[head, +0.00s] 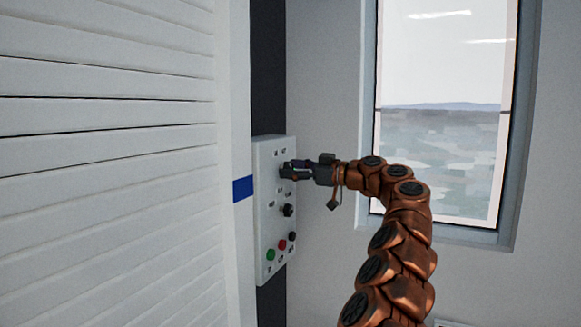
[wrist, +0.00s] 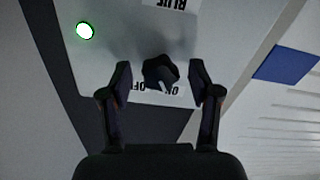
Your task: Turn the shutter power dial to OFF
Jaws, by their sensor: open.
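A pale control panel (head: 264,215) hangs on the dark strip beside the shutter in the head view. My gripper (head: 285,170) is at its upper part, fingers pointing at its face. In the wrist view my open gripper (wrist: 160,74) has one finger on each side of a black dial (wrist: 159,70), with a gap visible on both sides. ON and OFF lettering (wrist: 163,91) shows upside down below the dial, partly covered by it. I cannot tell for sure which word the dial points to. In the head view my gripper hides this dial.
A second black dial (head: 288,210) sits lower on the panel, above green (head: 271,255), red (head: 282,244) and black (head: 292,236) buttons. The white slatted shutter (head: 110,180) stands left, a window (head: 445,110) right.

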